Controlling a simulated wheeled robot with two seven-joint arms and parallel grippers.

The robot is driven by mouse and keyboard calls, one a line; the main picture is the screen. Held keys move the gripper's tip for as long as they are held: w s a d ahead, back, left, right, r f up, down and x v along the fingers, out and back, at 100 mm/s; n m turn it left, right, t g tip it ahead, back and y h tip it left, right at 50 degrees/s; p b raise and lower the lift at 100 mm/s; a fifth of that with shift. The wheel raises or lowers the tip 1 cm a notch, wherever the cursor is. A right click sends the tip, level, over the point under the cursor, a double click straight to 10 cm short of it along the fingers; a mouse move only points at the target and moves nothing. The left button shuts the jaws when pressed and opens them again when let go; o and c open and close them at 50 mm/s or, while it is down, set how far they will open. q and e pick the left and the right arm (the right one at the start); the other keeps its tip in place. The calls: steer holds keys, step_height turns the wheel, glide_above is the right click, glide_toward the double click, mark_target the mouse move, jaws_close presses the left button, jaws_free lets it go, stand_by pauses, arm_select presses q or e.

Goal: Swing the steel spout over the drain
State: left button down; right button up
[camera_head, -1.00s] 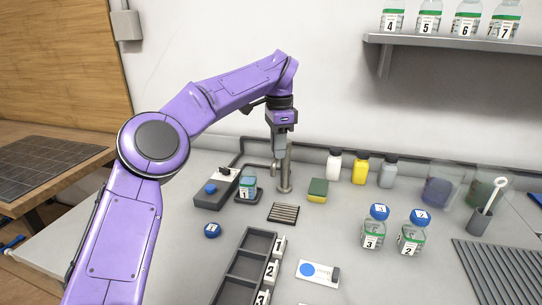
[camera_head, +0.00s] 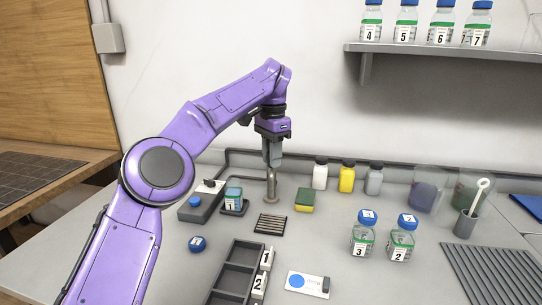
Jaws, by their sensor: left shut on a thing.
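The steel spout (camera_head: 271,186) stands on a round base at the back of the counter, near the wall. My left gripper (camera_head: 273,158) points down from above and is shut on the upper part of the spout, hiding most of its top. No spout arm shows clearly to the left of the post, and I cannot tell exactly where the outlet points. The drain (camera_head: 270,224) is a dark slotted grate in the counter, in front of the spout's base. My right gripper is not in view.
A grey box with a blue button (camera_head: 195,205) and bottle 1 on a dark pad (camera_head: 233,198) stand left of the spout. A yellow-green sponge (camera_head: 304,200) lies to its right, with several small bottles behind. Bottles 3 (camera_head: 362,236) and 2 (camera_head: 401,240) stand further right.

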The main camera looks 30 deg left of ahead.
arm_select(q)
steer(key=c, duration=1)
jaws_free()
steer(key=shift+w+d, duration=0.1)
steer(key=shift+d, duration=0.05)
steer(key=shift+o, duration=0.2)
step_height(320, 180, up, 11)
steer(key=p, duration=0.7)
steer(key=shift+f+p, duration=0.15)
steer(key=shift+p, duration=0.15)
